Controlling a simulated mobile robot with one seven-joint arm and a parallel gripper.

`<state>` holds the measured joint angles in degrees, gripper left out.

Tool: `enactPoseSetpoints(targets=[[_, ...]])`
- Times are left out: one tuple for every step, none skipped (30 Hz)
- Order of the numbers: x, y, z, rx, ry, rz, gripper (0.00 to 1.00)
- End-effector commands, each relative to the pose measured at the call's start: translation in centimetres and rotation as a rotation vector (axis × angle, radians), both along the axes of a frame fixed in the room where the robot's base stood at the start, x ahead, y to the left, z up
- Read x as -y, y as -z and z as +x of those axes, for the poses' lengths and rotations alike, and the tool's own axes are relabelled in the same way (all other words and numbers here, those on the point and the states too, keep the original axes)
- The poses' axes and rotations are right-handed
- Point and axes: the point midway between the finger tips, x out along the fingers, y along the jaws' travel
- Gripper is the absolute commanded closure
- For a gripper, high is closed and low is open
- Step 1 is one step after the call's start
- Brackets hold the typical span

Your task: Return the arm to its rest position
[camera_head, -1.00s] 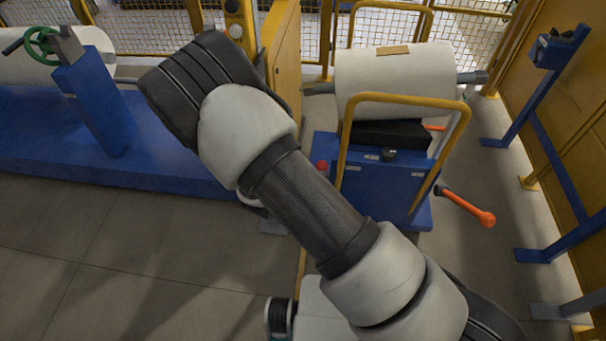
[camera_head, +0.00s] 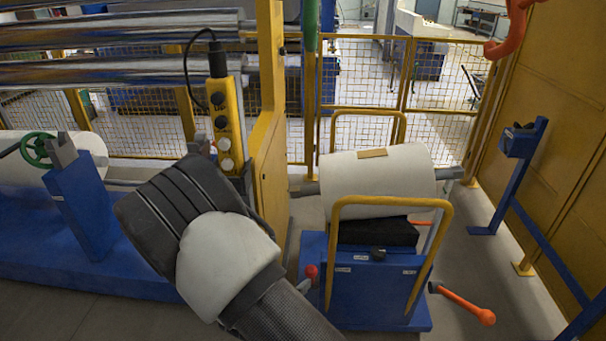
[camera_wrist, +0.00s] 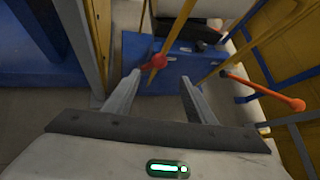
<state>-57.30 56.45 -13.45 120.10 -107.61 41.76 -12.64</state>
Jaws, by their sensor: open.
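My arm (camera_head: 225,262) rises from the bottom of the head view, bent, with its dark joint section reaching up to the left in front of the blue machine base. My gripper (camera_wrist: 160,77) shows in the wrist view with its two grey fingers apart and nothing between them. Beyond the fingertips is a red knob (camera_wrist: 159,59) on the blue cart. In the head view my gripper is mostly or wholly hidden behind the arm.
A blue cart (camera_head: 375,290) with a yellow handle carries a white roll (camera_head: 375,180) at centre right. An orange-handled lever (camera_head: 465,305) juts out right of it. A yellow control post (camera_head: 226,120) stands behind my arm. Mesh fencing (camera_head: 450,90) closes the back.

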Motion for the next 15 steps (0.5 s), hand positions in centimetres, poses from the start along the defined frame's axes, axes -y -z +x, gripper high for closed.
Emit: enactPoseSetpoints(targets=[[0.2, -0.4, 0.1, 0.004, 0.012, 0.007, 0.5], [0.4, -0.8, 0.2, 0.009, 0.028, 0.017, 0.5], [0.7, -1.7, 0.5, 0.021, 0.06, 0.039, 0.5], [1.3, -2.7, 0.7, 0.032, 0.098, 0.061, 0.5], [1.9, -3.9, 1.0, 0.046, 0.144, 0.09, 0.5], [3.0, -5.7, 1.3, 0.068, 0.22, 0.134, 0.5], [4.1, -7.3, 1.5, 0.088, 0.285, 0.175, 0.5], [5.2, -9.0, 1.6, 0.11, 0.36, 0.22, 0.5], [6.9, -11.3, 1.6, 0.14, 0.465, 0.284, 0.5], [8.2, -13.0, 1.4, 0.163, 0.547, 0.334, 0.5], [9.5, -14.7, 1.1, 0.186, 0.628, 0.383, 0.5], [11.2, -16.7, 0.6, 0.213, 0.736, 0.448, 0.5], [12.4, -18.2, 0.1, 0.233, 0.814, 0.498, 0.5], [13.6, -19.6, -0.5, 0.254, 0.894, 0.548, 0.5], [15.1, -21.4, -1.4, 0.281, 0.997, 0.614, 0.5]])
